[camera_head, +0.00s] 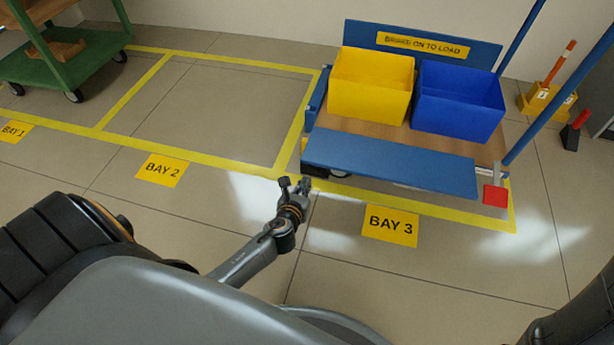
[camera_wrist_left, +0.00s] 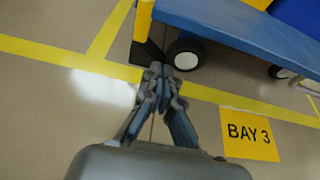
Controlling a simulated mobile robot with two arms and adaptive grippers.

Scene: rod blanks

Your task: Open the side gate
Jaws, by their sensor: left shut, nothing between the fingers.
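The blue side gate (camera_head: 390,165) is a long flat panel along the near side of the cart in bay 3. It also shows at the top of the left wrist view (camera_wrist_left: 235,30). A red piece (camera_head: 495,195) on a grey bracket sits at the gate's right end. My left gripper (camera_head: 295,183) is shut and empty, just off the gate's left end. In the left wrist view its fingertips (camera_wrist_left: 160,75) are near the cart's corner and wheel; I cannot tell whether they touch anything. My right gripper is out of view.
The cart carries a yellow bin (camera_head: 371,85) and a blue bin (camera_head: 458,102). A blue post (camera_head: 560,95) rises at its right. A green cart (camera_head: 75,60) stands in bay 1. Bay 2 (camera_head: 205,110) and the floor in front are clear.

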